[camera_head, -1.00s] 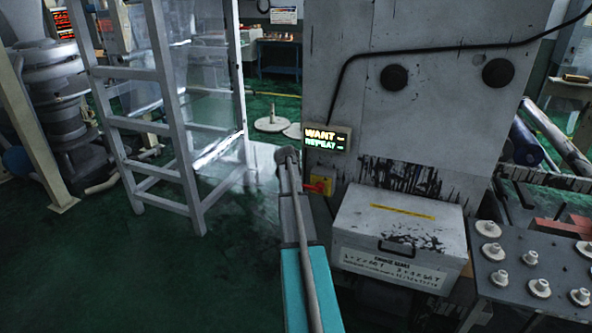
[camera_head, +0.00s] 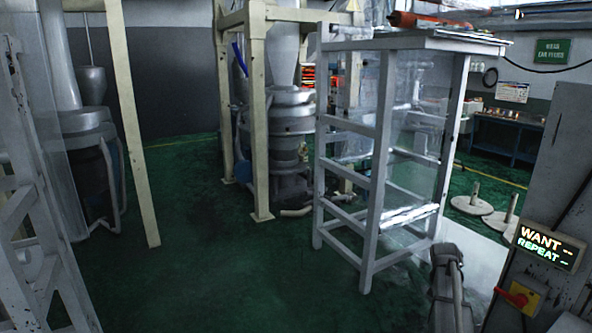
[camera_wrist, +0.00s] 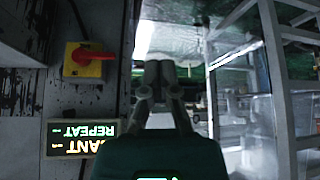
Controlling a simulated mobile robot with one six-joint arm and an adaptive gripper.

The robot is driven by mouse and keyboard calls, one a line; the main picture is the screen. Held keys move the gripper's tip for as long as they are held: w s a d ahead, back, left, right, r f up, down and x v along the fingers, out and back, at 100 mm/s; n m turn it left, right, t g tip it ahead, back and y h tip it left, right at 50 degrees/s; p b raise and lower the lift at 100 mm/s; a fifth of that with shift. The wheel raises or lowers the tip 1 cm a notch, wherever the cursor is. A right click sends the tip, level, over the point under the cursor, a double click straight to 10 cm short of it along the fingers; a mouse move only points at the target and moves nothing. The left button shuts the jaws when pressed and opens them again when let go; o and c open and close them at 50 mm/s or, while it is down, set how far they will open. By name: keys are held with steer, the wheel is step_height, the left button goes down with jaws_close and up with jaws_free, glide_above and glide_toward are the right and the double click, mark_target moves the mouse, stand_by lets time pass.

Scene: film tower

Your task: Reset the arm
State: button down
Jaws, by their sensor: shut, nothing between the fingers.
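My gripper (camera_wrist: 158,72) shows in the middle of the wrist view. Its two grey fingers are together at the tips, with nothing between them. In the head view part of my arm (camera_head: 450,290) stands at the lower right, between the pale metal frame stand (camera_head: 375,190) and the grey machine (camera_head: 570,170). In the wrist view, which is turned over, my fingers are beside the machine's panel and apart from it.
A lit display (camera_head: 548,246) reading "WANT" and "REPEAT" and a red switch (camera_head: 518,293) on yellow are on the machine, right of my arm. They also show at the left of the wrist view. Green floor (camera_head: 240,280) lies open at left and centre.

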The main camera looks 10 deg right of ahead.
steer(key=s+a+f+n+g+y, duration=0.1)
steer(key=s+a, duration=0.5)
steer(key=a, duration=0.8)
steer(key=s+a+f+n+g+y, duration=0.1)
steer(key=s+a+n, duration=0.5)
steer(key=a, duration=0.9)
steer(key=s+a+f+n+g+y, duration=0.1)
steer(key=s+a, duration=0.5)
steer(key=a, duration=0.9)
steer(key=n+g+y, duration=0.1)
steer(key=n+y, duration=0.1)
steer(key=shift+s+n+y, duration=0.3)
steer(key=shift+n, duration=0.1)
steer(key=shift+d, duration=0.1)
